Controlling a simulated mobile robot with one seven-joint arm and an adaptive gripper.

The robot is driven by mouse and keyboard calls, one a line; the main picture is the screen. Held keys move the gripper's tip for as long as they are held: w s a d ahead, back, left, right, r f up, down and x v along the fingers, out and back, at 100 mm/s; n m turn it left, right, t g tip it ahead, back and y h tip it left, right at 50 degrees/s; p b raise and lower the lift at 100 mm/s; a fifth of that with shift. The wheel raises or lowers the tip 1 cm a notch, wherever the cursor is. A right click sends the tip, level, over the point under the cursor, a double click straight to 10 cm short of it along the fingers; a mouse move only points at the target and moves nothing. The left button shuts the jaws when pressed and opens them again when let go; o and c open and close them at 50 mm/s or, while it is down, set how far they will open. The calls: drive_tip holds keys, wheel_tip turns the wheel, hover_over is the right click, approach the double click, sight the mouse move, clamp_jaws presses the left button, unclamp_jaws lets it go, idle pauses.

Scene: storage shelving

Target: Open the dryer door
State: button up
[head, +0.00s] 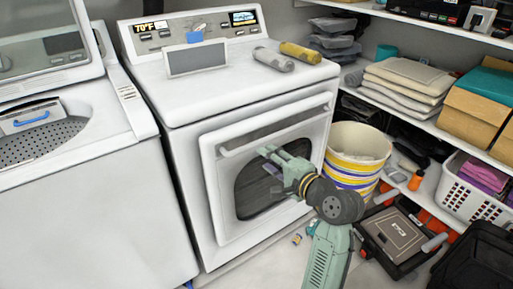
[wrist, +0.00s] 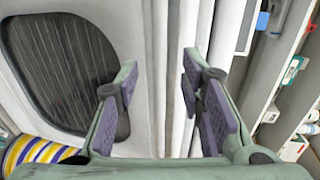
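The white dryer (head: 245,95) stands in the middle of the head view. Its front door (head: 228,222), with a dark window (head: 258,190), looks shut. A long handle strip (head: 275,132) runs along the door's upper edge. My gripper (head: 268,160) is in front of the door, below the handle strip and over the window's upper part. In the wrist view my gripper (wrist: 160,92) is open and empty, its purple-padded fingers apart. Pale door edge strips (wrist: 172,60) show between the fingers, and the window (wrist: 62,65) is at left. Contact with the door cannot be told.
A washer (head: 80,180) stands left of the dryer. A striped bucket (head: 357,155) stands close by the dryer's right side. A black case (head: 395,238) and a dark bag (head: 475,265) lie on the floor at right. Shelves with a white basket (head: 468,188) line the right wall.

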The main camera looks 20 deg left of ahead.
sight(249, 144)
drive_tip(key=p+x, duration=0.2)
drive_tip(key=x, duration=0.8)
drive_tip(key=shift+w+a, duration=0.2)
drive_tip(key=shift+a, duration=0.1)
clamp_jaws()
idle(0.4)
